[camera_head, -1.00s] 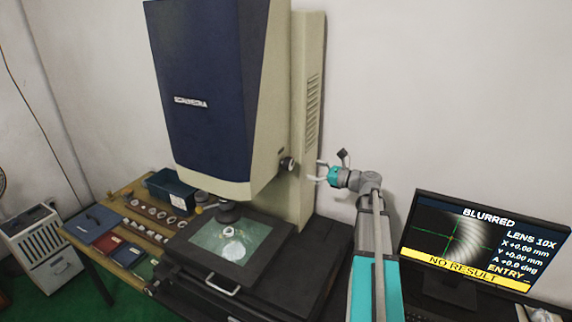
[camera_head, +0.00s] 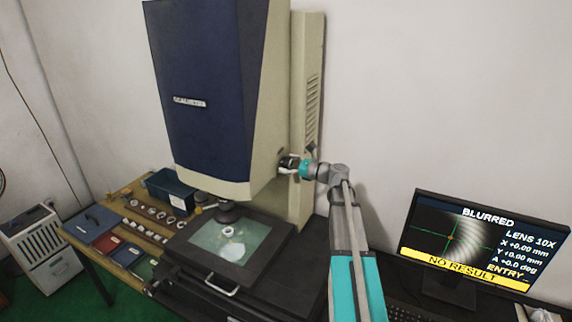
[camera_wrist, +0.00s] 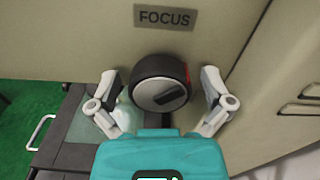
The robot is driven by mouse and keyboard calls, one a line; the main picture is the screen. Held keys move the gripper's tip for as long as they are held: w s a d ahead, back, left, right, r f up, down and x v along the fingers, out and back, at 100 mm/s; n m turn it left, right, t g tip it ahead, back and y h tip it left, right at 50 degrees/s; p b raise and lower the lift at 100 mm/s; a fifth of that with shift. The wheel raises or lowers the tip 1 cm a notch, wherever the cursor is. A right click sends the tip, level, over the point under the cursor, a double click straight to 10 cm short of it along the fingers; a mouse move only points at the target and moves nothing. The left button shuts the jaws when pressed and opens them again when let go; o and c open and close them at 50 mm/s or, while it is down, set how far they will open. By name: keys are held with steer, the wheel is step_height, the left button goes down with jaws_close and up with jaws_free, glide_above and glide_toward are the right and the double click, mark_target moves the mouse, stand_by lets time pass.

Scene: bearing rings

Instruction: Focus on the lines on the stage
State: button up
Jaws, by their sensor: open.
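The focus knob, black with a grey face and a red mark (camera_wrist: 160,84), sits under a "FOCUS" label (camera_wrist: 165,17) on the measuring machine's beige side. My gripper (camera_wrist: 162,92) is open, one finger on each side of the knob with gaps still visible; in the head view my gripper (camera_head: 289,166) is at the knob. The stage (camera_head: 262,238) has a glass plate with a round pale part (camera_head: 232,250) on it, below the lens (camera_head: 228,212). The monitor (camera_head: 484,243) reads "BLURRED", "LENS 10X" and "NO RESULT", with grey curved bands and green cross lines.
The machine's blue head (camera_head: 205,80) stands above the stage. A wooden table (camera_head: 118,205) at left carries a dark green bin (camera_head: 170,190), several rings and coloured folders. A keyboard (camera_head: 405,312) lies before the monitor. The wall behind my arm is bare.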

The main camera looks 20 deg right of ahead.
steer(key=c, duration=1.1)
steer(key=shift+n, duration=0.3)
steer(key=n, duration=0.4)
steer(key=shift+s+a+f+n, duration=0.1)
steer(key=shift+n, duration=2.2)
steer(key=o, duration=1.1)
